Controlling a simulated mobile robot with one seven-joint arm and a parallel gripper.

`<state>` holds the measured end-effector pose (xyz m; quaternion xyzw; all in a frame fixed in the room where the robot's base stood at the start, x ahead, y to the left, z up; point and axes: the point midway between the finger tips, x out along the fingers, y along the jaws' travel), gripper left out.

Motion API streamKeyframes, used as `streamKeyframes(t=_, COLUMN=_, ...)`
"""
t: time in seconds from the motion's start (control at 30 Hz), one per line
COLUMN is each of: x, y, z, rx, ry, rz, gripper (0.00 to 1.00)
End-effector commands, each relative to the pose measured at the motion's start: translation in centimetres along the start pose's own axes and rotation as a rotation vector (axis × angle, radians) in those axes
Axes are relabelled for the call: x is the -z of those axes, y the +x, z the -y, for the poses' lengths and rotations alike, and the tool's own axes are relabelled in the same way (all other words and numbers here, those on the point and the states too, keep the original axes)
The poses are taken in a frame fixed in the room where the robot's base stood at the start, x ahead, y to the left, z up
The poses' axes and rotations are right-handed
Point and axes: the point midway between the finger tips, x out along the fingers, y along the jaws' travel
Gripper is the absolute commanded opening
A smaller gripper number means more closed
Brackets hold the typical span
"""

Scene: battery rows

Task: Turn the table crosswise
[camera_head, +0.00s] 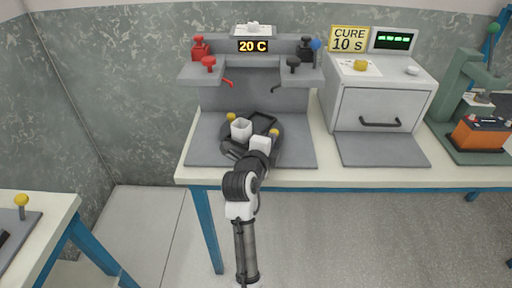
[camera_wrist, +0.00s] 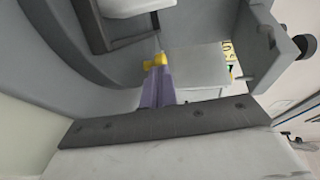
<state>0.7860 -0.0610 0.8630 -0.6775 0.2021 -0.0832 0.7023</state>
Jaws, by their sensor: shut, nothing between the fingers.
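The table is a dark round turntable (camera_head: 229,146) on a grey base plate, with a yellow knob (camera_head: 231,117) at its back left and another yellow knob (camera_head: 274,132) at its right. A white open box (camera_head: 241,130) and a dark rectangular tray (camera_head: 265,121) stand on it. My gripper (camera_head: 265,141) is over the front right of the turntable, beside the right knob; its fingertips are hidden in the head view. In the wrist view my purple-grey fingers (camera_wrist: 156,84) are shut and empty, with a yellow knob (camera_wrist: 154,61) close at their tips. Contact cannot be told.
A grey fixture (camera_head: 240,95) with red and black clamps and a "20 C" display stands behind the turntable. A grey oven (camera_head: 382,103) with a "CURE 10 s" sign (camera_head: 348,39) is to the right. A green press (camera_head: 470,85) with an orange battery (camera_head: 481,134) stands at far right.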

Motion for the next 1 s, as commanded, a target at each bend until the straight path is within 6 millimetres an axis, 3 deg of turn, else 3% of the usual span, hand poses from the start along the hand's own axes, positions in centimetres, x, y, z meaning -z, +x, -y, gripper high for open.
streamKeyframes(t=0.27, x=0.8, y=1.2, z=0.2, rx=0.0, ry=-0.021, rz=0.127, gripper=0.0)
streamKeyframes(t=1.0, x=1.7, y=4.0, z=0.7, rx=-0.001, ry=-0.022, rz=0.122, gripper=0.0)
